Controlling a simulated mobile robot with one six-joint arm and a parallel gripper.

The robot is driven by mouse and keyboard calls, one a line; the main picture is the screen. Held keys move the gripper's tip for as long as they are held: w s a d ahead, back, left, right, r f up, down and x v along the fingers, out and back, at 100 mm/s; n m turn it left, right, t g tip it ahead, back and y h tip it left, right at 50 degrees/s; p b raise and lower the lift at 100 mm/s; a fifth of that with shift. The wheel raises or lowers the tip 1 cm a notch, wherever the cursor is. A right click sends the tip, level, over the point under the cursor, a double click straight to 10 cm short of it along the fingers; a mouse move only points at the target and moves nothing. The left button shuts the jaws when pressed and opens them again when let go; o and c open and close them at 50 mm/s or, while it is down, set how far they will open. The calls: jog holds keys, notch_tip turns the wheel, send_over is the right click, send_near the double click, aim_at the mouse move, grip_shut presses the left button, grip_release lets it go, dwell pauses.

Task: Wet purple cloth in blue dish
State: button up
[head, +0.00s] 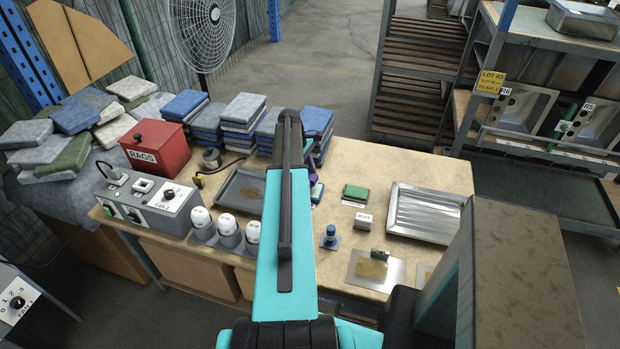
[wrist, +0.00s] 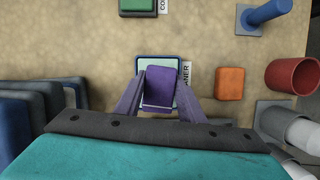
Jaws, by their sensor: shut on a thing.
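The purple cloth (wrist: 158,88) is a small folded pad in the wrist view. My gripper (wrist: 160,77) has purple fingers, one on each side of the cloth, and is shut on it. The blue dish (wrist: 141,62), blue-rimmed with a pale inside, lies directly beyond the cloth, which covers part of it. I cannot tell whether the cloth touches the dish. A label ending in "ANER" lies beside the dish. In the head view my arm hides most of the gripper; a bit of purple shows at its right side.
In the wrist view, an orange pad (wrist: 230,83), a red cup (wrist: 291,76) and a blue cylinder (wrist: 268,12) lie to the right. Stacked cloths (wrist: 42,98) stand at left. In the head view, a green block (head: 356,192) and a metal tray (head: 427,211) lie right of my arm.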

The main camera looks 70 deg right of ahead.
aim_at(312, 176)
jog(key=shift+r+p, duration=1.05)
jog(key=shift+r, duration=0.95)
jog(key=w+a+r+n+h+b, duration=0.1)
jog(key=w+a+r+n+b, duration=0.15)
jog(key=w+a, duration=1.2)
jog(key=w+a+r+n+h+b, duration=0.1)
jog(key=w+a+r+n, duration=0.25)
jog(key=w+a, duration=1.15)
jog(key=w+a+r+n+b, duration=0.1)
jog(key=w+a, duration=0.3)
jog(key=a, duration=0.8)
jog(key=w+a+r+n+t+b, duration=0.1)
jog(key=w+a+r+n, duration=0.1)
jog(key=a, duration=1)
jog(key=w+a+r+n+h+b, duration=0.1)
jog(key=w+a, duration=0.5)
jog(key=a, duration=0.7)
notch_tip(312, 176, up, 2)
jog(key=shift+w+r+n+b, duration=0.2)
jog(key=shift+n+b, duration=0.25)
jog(key=shift+n, duration=0.35)
jog(key=shift+s+f, duration=0.1)
